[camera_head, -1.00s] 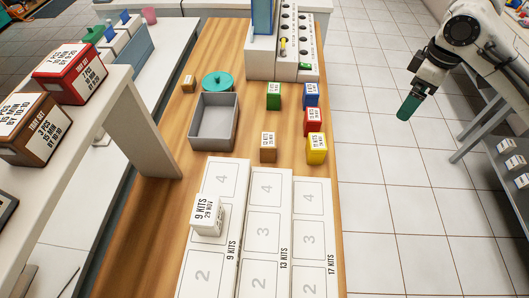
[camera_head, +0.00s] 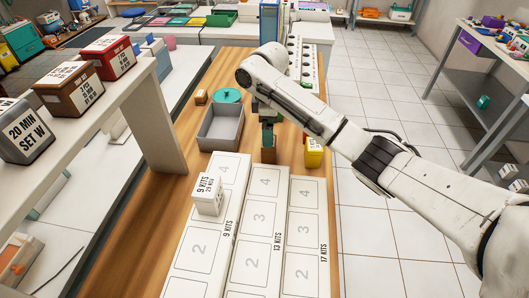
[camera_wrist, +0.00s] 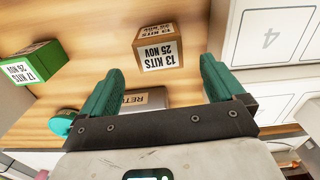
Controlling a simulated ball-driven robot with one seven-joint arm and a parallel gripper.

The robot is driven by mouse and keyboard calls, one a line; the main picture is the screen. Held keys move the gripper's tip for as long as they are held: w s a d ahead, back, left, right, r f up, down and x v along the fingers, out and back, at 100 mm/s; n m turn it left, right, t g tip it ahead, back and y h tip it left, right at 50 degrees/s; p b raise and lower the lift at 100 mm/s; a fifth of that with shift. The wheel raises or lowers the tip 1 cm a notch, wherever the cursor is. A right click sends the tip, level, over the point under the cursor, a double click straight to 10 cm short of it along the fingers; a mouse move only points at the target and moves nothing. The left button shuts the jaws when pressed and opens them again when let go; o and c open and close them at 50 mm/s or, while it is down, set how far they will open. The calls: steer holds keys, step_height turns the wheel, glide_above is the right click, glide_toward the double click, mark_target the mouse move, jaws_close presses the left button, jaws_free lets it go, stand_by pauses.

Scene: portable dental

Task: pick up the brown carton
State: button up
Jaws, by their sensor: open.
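A small brown carton (camera_head: 268,156) stands on the wooden table just beyond the middle white numbered panel. In the wrist view the brown carton (camera_wrist: 156,44) carries a white label reading 13 KITS 25 NOV and lies beyond and roughly between the fingertips. My gripper (camera_head: 268,136) hangs over the carton from above, partly hiding it. In the wrist view my gripper's green fingers (camera_wrist: 160,78) are apart with nothing between them, and a gap to the carton seems to remain.
A green carton (camera_wrist: 32,62) stands to one side in the wrist view. A yellow carton (camera_head: 313,152) is to the right. A grey bin (camera_head: 220,128) and a teal lid (camera_head: 228,95) are to the left. A white carton (camera_head: 208,196) stands on the left panel (camera_head: 198,250).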

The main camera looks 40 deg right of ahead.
mark_target(269, 149)
steer(key=shift+d+f, duration=0.1)
steer(key=shift+f, duration=3.75)
steer(key=c, duration=1.1)
steer(key=shift+o, duration=0.2)
steer(key=shift+r, duration=0.1)
